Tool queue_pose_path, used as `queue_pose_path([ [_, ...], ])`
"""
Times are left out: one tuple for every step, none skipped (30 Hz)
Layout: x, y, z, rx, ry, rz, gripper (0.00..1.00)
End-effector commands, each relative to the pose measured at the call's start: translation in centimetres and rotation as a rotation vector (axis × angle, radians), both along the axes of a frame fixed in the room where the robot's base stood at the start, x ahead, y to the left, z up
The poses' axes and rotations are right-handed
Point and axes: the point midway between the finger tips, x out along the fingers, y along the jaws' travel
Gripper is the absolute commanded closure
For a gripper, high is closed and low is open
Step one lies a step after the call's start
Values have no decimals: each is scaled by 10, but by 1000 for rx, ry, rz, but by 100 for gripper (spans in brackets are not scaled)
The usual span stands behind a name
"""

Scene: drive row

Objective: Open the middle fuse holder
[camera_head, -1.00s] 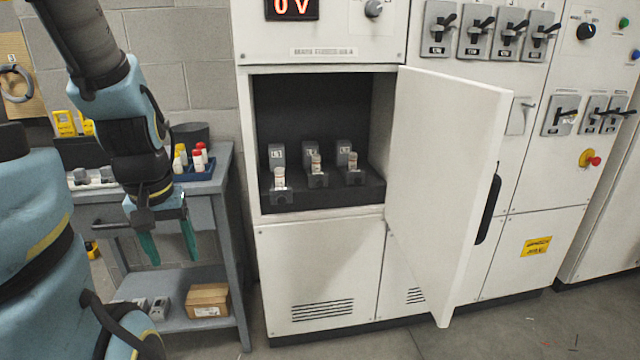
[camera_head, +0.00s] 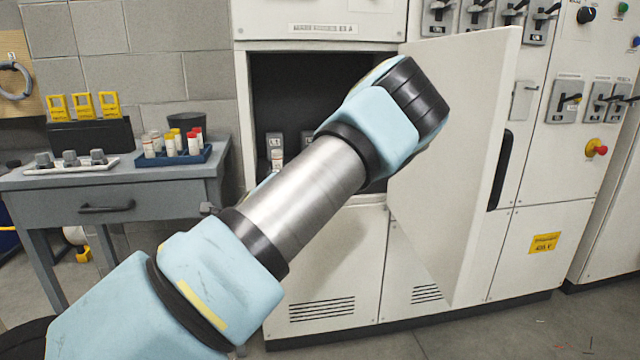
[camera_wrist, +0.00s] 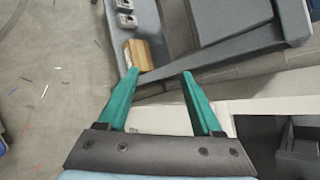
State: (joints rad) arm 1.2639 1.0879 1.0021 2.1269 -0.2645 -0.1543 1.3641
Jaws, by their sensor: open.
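The open compartment (camera_head: 285,85) of the white cabinet holds the fuse holders. The left fuse holder (camera_head: 276,156) is grey with a pale fuse at its front. Only a sliver of the middle fuse holder (camera_head: 307,137) shows above my arm, and whether it is open or shut cannot be told. The right one is hidden by my arm. My gripper (camera_wrist: 158,75) has two green fingers spread apart with nothing between them. In the wrist view it points down past the cabinet's white edge (camera_wrist: 175,117), with a dark opening at lower right.
The cabinet door (camera_head: 455,170) stands open on the right. A grey table (camera_head: 150,192) on the left carries a blue tray (camera_head: 185,157) of small capped containers and a white tray (camera_head: 70,168). A cardboard box (camera_wrist: 137,55) lies on its lower shelf.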

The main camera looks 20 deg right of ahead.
Motion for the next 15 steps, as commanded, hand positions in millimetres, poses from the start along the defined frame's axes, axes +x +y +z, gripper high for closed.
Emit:
queue_pose_path([
  [13,-31,0,113,-50,-129,33],
  [20,-49,7,178,-83,-201,33],
  [27,-76,17,266,-127,-297,33],
  [30,-97,25,332,-161,-365,33],
  [32,-119,33,393,-198,-430,33],
  [32,-145,43,469,-241,-505,33],
  [31,-165,51,520,-273,-557,33],
  [28,-183,57,568,-303,-603,33],
  [24,-206,65,624,-342,-657,33],
  [20,-223,71,664,-369,-695,33],
  [16,-238,76,700,-396,-729,33],
  [10,-255,82,743,-425,-766,33],
  [6,-267,86,770,-445,-790,33],
  [2,-276,89,793,-462,-809,33],
  [-2,-286,93,816,-481,-830,33],
])
